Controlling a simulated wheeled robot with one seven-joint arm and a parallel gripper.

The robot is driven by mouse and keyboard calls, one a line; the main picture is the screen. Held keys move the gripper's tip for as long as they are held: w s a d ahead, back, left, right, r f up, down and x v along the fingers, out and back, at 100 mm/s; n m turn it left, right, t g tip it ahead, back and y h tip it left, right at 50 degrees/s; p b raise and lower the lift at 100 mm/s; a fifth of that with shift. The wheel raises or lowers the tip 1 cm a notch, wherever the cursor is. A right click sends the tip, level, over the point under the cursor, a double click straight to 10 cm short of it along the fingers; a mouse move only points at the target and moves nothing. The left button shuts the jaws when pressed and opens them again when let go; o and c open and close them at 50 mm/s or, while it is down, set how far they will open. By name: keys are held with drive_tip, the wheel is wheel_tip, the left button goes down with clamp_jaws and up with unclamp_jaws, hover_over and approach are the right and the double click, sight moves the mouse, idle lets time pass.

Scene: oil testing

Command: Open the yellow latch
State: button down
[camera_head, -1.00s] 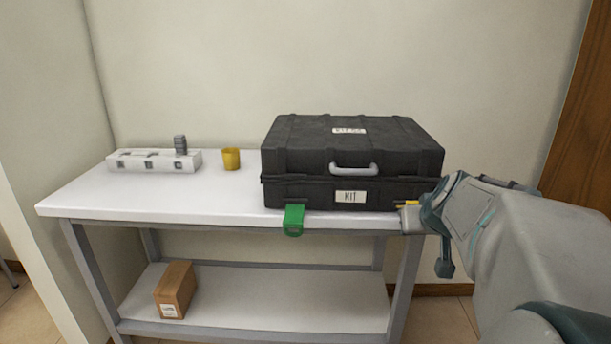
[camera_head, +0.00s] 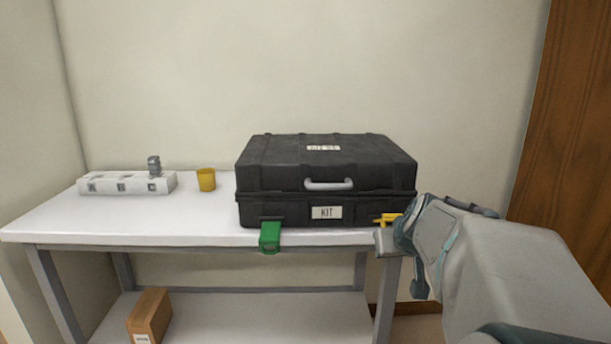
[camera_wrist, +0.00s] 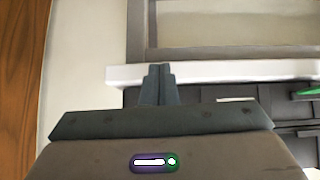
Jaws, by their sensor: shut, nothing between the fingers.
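The black case (camera_head: 290,165) labelled KIT sits closed on the white table (camera_head: 110,215). A small part of the yellow latch (camera_head: 388,219) shows at the case's lower right front, beside my gripper. Most of it is hidden, so I cannot tell its position. The green latch (camera_head: 270,237) at the lower left front hangs over the table edge; it also shows in the wrist view (camera_wrist: 307,92). My gripper (camera_head: 385,243) is shut and empty, just below the yellow latch; whether they touch is unclear. The wrist view shows its closed fingers (camera_wrist: 158,72) by the table edge.
A yellow cup (camera_head: 206,180) and a white rack (camera_head: 110,184) with a grey item (camera_head: 154,166) stand at the table's left. A cardboard box (camera_head: 149,316) is on the lower shelf. A brown wooden panel (camera_head: 565,130) is at the right.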

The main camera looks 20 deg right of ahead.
drive_tip(key=shift+w, duration=0.15)
idle(0.6)
drive_tip(key=shift+w+d+r, duration=0.25)
drive_tip(key=shift+w+d, duration=0.05)
drive_tip(key=shift+w, duration=0.25)
